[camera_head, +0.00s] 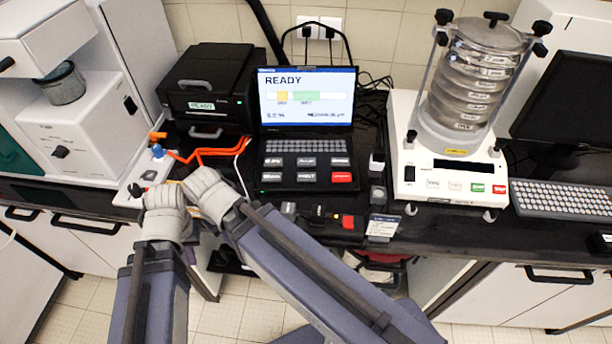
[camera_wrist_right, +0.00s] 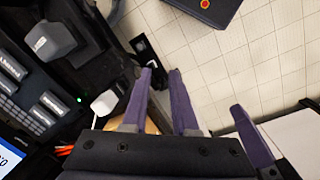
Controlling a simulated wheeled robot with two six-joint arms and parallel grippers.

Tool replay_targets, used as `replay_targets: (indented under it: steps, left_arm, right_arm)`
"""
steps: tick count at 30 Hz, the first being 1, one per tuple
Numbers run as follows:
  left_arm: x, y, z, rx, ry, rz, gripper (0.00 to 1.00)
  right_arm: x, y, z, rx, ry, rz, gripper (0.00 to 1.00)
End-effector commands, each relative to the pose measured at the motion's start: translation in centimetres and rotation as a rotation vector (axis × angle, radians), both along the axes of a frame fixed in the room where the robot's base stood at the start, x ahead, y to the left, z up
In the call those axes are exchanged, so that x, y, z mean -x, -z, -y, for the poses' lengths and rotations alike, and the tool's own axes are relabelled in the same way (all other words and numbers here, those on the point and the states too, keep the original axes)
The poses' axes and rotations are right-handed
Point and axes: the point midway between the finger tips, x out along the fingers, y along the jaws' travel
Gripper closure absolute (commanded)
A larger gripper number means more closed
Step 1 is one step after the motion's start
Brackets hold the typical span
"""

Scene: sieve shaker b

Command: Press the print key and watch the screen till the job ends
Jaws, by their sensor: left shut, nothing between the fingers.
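The screen (camera_head: 306,97) on the black console reads READY and shows a bar with a yellow and a green block. Below it, the key panel (camera_head: 306,189) has two rows of grey keys with one red key (camera_head: 341,177); their lettering is too small to read surely. My left gripper (camera_head: 166,192) is shut and empty, left of the console at the bench's front edge. My right gripper (camera_head: 200,186) is close beside it; in the wrist view its purple fingers (camera_wrist_right: 161,72) stand apart with nothing between them. Neither gripper touches the keys.
A black printer (camera_head: 205,90) stands left of the console, with orange cables (camera_head: 205,154) before it. A sieve shaker (camera_head: 450,150) stands to the right, beside a keyboard (camera_head: 563,199). A small black box with a red button (camera_head: 347,222) lies in front of the console.

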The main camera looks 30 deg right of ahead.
Motion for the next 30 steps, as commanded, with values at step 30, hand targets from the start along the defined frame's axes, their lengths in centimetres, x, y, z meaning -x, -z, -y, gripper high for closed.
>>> replay_targets:
  steps: [30]
  left_arm:
    - [0.00, 0.00, 0.00, 0.000, 0.000, 0.000, 1.00]
  right_arm:
    - [0.00, 0.00, 0.00, 0.000, 0.000, 0.000, 1.00]
